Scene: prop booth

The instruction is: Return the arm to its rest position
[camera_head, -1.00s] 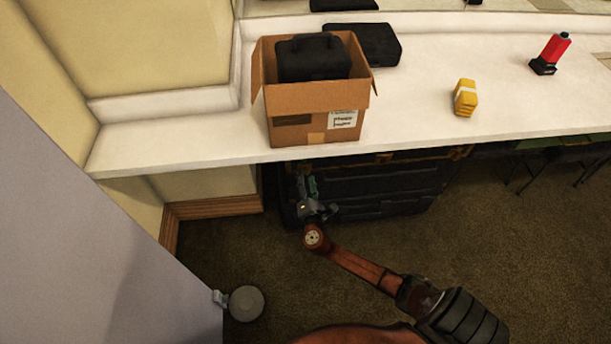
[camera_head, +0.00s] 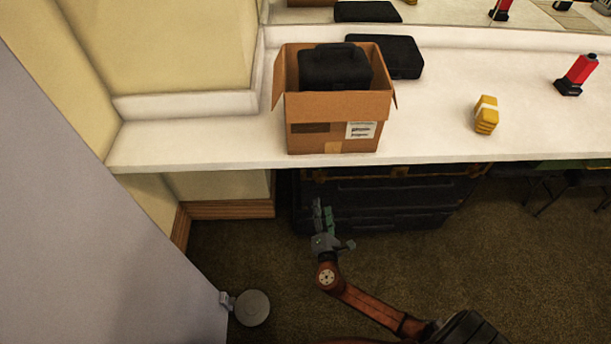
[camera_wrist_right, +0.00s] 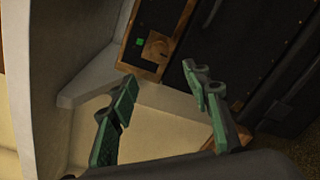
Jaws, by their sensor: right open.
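My right gripper (camera_head: 323,215) is open and empty in the head view. It hangs below the front edge of the white counter (camera_head: 210,150), in front of the black case under it. In the right wrist view its two green-padded fingers (camera_wrist_right: 165,115) stand wide apart with nothing between them. My right arm (camera_head: 370,305) is orange-red and comes in from the lower right. My left gripper is not in view.
On the counter stand an open cardboard box (camera_head: 333,125) holding a black case (camera_head: 335,68), a flat black case (camera_head: 395,57), a yellow item (camera_head: 487,115) and a red-and-black item (camera_head: 577,75). A large black case (camera_head: 400,205) is below. A grey panel (camera_head: 90,230) fills the left.

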